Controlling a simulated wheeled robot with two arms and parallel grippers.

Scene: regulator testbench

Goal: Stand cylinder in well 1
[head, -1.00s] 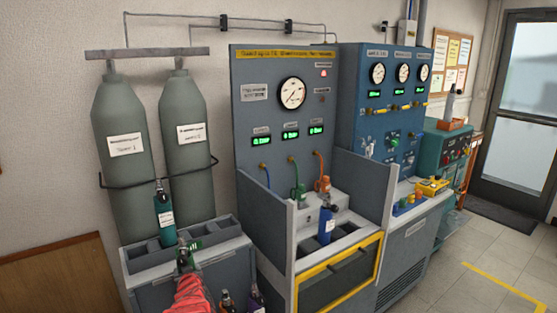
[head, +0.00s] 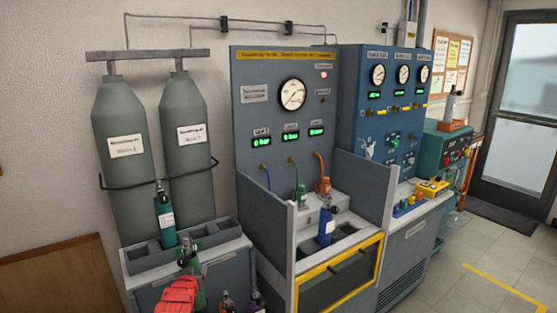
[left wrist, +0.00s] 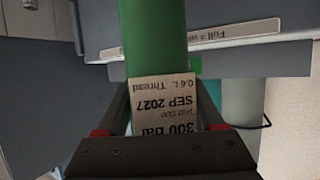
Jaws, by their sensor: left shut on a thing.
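My left gripper (left wrist: 160,130) is shut on a green cylinder (left wrist: 162,40) with a white printed label. In the head view the green cylinder (head: 199,296) is partly hidden behind my red gripper parts, in front of the left rack; its dark valve is near the rack's front edge. The test bench (head: 338,238) has dark well openings behind a yellow-framed front. A blue cylinder (head: 326,226) stands in it. I cannot read which well is number 1. My right gripper is not in view.
A teal cylinder (head: 164,218) stands in the grey rack (head: 225,236) at left. Grey side panels (head: 267,218) flank the bench, and hoses hang behind the wells. Floor at right is clear.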

